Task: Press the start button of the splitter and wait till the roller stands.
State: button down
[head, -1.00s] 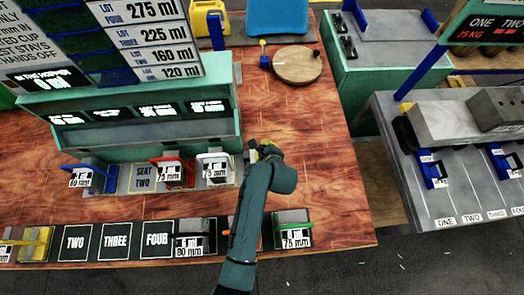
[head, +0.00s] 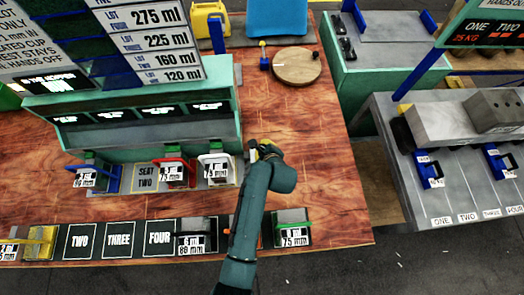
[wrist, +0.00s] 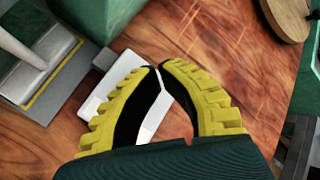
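The splitter (head: 150,131) is the teal machine with a row of lit displays at the left of the table. Cups with blue (head: 93,178), red (head: 175,170) and white (head: 215,166) handles stand at its front, beside a label reading SEAT TWO (head: 147,178). My gripper (head: 265,146) is low over the table at the splitter's right front corner. In the wrist view its yellow fingers (wrist: 160,68) meet at the tips, with nothing visible held. A white flat piece (wrist: 107,75) lies under the fingers; contact cannot be told. I cannot make out the start button or the roller.
A row of labelled places (head: 119,239) runs along the table's front edge, with a green-handled cup (head: 292,228) at its right. A round wooden board (head: 297,66) lies behind my gripper. Wood to my gripper's right is clear. Grey machines stand farther right.

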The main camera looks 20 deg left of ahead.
jog(key=shift+r+p, duration=3.1)
jog(key=shift+p, duration=0.4)
jog(key=shift+f, duration=0.1)
